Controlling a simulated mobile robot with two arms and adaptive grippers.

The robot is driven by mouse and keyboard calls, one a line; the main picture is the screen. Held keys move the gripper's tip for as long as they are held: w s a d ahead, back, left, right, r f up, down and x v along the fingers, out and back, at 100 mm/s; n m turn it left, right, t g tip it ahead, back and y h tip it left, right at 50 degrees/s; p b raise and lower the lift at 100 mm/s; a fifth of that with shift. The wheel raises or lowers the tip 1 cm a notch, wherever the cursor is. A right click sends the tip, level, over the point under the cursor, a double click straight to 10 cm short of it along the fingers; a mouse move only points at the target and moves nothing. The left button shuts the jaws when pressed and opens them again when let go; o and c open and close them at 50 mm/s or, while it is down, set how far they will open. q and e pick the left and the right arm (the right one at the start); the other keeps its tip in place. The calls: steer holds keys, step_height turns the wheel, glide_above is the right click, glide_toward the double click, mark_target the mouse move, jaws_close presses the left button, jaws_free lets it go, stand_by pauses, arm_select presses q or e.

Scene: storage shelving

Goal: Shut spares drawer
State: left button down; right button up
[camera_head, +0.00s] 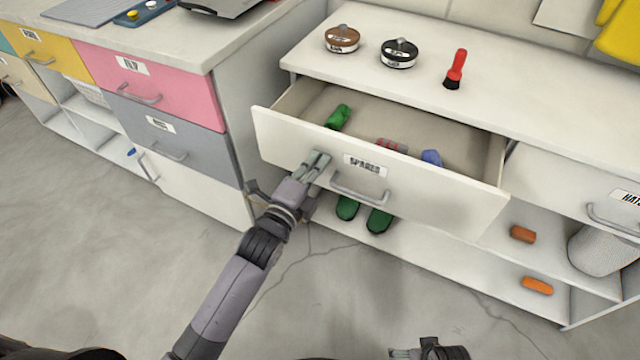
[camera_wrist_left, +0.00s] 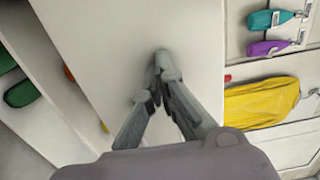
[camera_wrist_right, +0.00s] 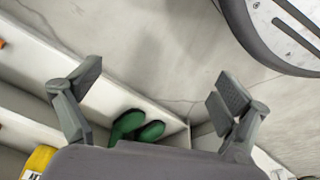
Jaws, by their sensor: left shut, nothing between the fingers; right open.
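The spares drawer (camera_head: 290,140) is white, with a "SPARES" label and a grey bar handle (camera_head: 358,192). It is pulled out from the white counter unit, and green, red and blue items show inside. My left gripper (camera_head: 318,158) is shut and empty at the drawer front, left of the label and handle. In the left wrist view, its closed fingertips (camera_wrist_left: 160,62) are against or very near a plain white panel; contact is not certain. My right gripper (camera_wrist_right: 158,88) is open and empty over the floor, away from the drawer; only a little of it shows at the bottom of the head view.
Two round lidded tins (camera_head: 399,53) and a red-handled brush (camera_head: 455,70) stand on the counter top. Green shoe-like items (camera_head: 378,220) and orange items (camera_head: 536,285) lie on the shelves below. A closed drawer (camera_head: 570,185) is at right; coloured drawers are at left. The floor is clear.

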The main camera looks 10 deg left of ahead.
arm_select(q)
steer(key=b+x, duration=0.1)
steer(key=x, duration=0.6)
steer(key=shift+w+d+f, duration=0.1)
steer(key=shift+w+d, duration=0.05)
steer(key=shift+w, duration=0.2)
steer(key=b+x, duration=0.1)
steer(key=x, duration=0.4)
steer(key=shift+w+b, duration=0.2)
steer(key=shift+b, duration=0.15)
steer(key=b+x, duration=0.1)
steer(key=x, duration=0.2)
steer(key=shift+w+d, duration=0.15)
steer(key=shift+w, duration=0.2)
steer(key=shift+w+b, duration=0.2)
steer(key=shift+b, duration=0.1)
steer(key=shift+r, duration=0.35)
arm_select(e)
step_height(320, 180, up, 15)
steer(key=t, duration=0.1)
steer(key=shift+s+d, duration=0.15)
steer(key=shift+d, duration=0.2)
arm_select(q)
steer(key=shift+w, duration=0.1)
arm_select(e)
steer(key=shift+r, duration=0.1)
